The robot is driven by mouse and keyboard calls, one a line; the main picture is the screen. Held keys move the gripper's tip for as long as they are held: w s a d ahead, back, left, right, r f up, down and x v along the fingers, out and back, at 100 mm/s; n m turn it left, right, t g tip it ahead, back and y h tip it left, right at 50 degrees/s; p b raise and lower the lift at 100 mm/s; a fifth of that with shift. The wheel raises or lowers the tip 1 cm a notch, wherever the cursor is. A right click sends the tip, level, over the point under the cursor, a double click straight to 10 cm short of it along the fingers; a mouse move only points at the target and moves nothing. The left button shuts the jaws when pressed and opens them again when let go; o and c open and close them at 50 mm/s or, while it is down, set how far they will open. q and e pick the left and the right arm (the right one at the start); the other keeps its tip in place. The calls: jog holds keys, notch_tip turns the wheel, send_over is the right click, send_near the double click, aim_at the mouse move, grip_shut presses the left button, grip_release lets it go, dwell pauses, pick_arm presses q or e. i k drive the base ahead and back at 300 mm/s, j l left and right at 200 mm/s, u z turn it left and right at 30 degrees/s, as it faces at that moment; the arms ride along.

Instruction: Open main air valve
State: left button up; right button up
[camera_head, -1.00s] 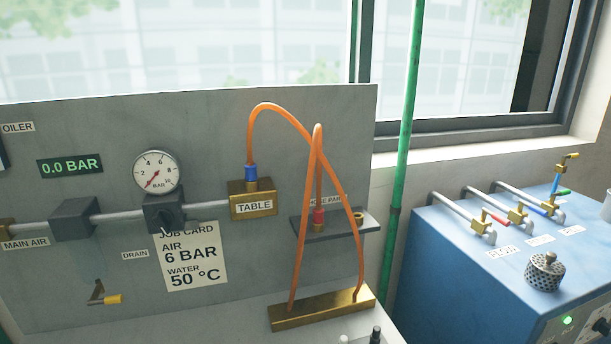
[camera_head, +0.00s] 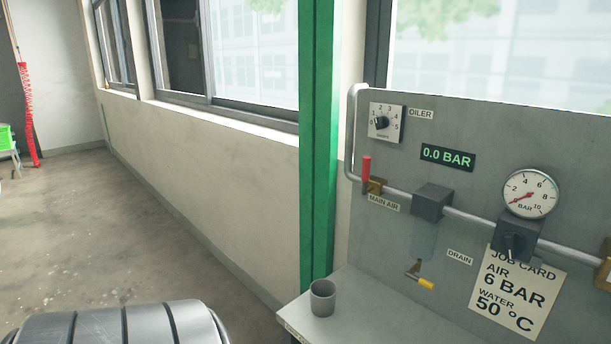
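The main air valve (camera_head: 374,186) is a brass body on the grey pipe at the left end of the panel, above the MAIN AIR label (camera_head: 384,203). Its red lever (camera_head: 366,169) stands upright, across the pipe. The digital display (camera_head: 447,158) reads 0.0 BAR, and the needle of the round gauge (camera_head: 530,193) sits near zero. Neither of my grippers shows in the head view.
A grey cup (camera_head: 322,297) stands on the bench's left corner below the panel. A green post (camera_head: 318,150) rises just left of the panel. A yellow-handled drain valve (camera_head: 420,277) sits low on the panel. Open floor (camera_head: 90,240) lies to the left.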

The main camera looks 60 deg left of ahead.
aim_at(367, 159)
jog(key=u, duration=1.6)
jog(key=k, duration=1)
jog(key=k+z, duration=0.1)
jog(key=z, duration=0.8)
jog(key=k+l+z, duration=0.1)
jog(key=z, duration=2.05)
jog(key=k+j+z, duration=0.1)
jog(key=j, duration=0.3)
jog(key=k+j+z, duration=0.1)
jog(key=j, duration=0.35)
jog(key=k+j+z, duration=0.15)
jog(key=k+j, duration=0.15)
jog(key=k+j+z, duration=0.1)
jog(key=j, duration=0.35)
jog(key=k+j, duration=0.2)
jog(key=j, duration=0.2)
jog(key=k+j, duration=0.25)
jog(key=j, duration=0.15)
jog(key=k+j, duration=0.2)
jog(key=j, duration=0.2)
jog(key=k+j, duration=0.45)
jog(key=j, duration=0.3)
